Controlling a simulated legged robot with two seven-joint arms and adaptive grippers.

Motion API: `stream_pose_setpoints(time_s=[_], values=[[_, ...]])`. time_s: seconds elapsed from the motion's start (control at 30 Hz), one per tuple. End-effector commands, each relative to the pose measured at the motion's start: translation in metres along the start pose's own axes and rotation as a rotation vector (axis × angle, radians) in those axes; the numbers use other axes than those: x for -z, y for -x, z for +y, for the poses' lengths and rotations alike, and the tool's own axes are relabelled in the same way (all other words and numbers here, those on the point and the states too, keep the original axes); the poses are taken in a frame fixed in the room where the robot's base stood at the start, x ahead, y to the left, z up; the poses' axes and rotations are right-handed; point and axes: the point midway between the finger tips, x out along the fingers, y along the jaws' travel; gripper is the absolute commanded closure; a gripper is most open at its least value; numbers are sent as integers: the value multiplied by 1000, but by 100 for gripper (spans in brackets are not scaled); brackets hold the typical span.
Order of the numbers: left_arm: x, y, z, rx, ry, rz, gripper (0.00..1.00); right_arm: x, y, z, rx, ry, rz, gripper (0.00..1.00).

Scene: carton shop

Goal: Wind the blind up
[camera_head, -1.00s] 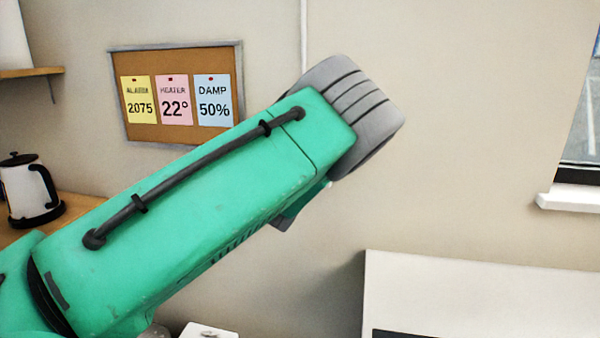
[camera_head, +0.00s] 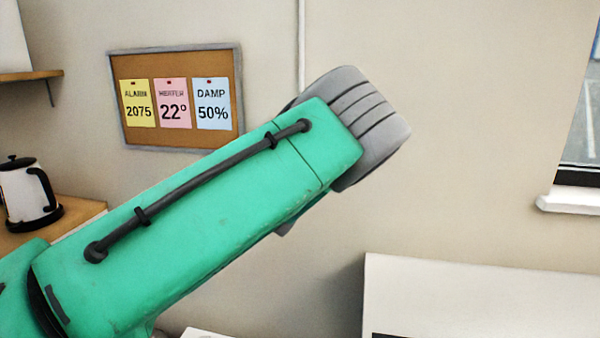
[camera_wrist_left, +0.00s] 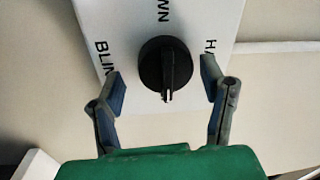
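In the left wrist view a black round knob (camera_wrist_left: 165,65) with a raised grip bar sits on a white panel (camera_wrist_left: 205,18). The panel carries partly cut-off lettering that reads "BLIN", "WN" and "HA". My left gripper (camera_wrist_left: 164,84) is open, one finger on each side of the knob, with gaps visible between fingers and knob. In the head view my green left arm reaches up to the right, and its gripper is hidden behind it. The blind itself is not visible. A window (camera_head: 582,110) is partly seen at the right edge. My right gripper is not in view.
A corkboard (camera_head: 176,57) with three notes hangs on the wall behind my arm. A kettle (camera_head: 27,195) stands on a wooden counter at the left. A white board-like surface (camera_head: 480,290) is at the lower right. The wall between arm and window is bare.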

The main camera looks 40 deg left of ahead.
Motion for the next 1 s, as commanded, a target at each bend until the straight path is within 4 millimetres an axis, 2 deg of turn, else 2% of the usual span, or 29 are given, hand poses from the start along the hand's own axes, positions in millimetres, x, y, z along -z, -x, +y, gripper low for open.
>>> stream_pose_setpoints(time_s=[0.17, 0.27, 0.7, 0.83, 1.0], values=[[-1, 2, -2, 3, 1, -1, 35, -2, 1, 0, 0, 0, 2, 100], [-1, 12, -1, 1, 1, -1, 35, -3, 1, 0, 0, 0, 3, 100], [0, 97, 1, -1, -1, -1, 35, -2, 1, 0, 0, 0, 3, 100], [1, 112, 2, -2, 0, 0, 35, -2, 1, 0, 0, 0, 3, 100], [1, 118, 2, -1, 0, 0, 35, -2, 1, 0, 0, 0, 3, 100]])
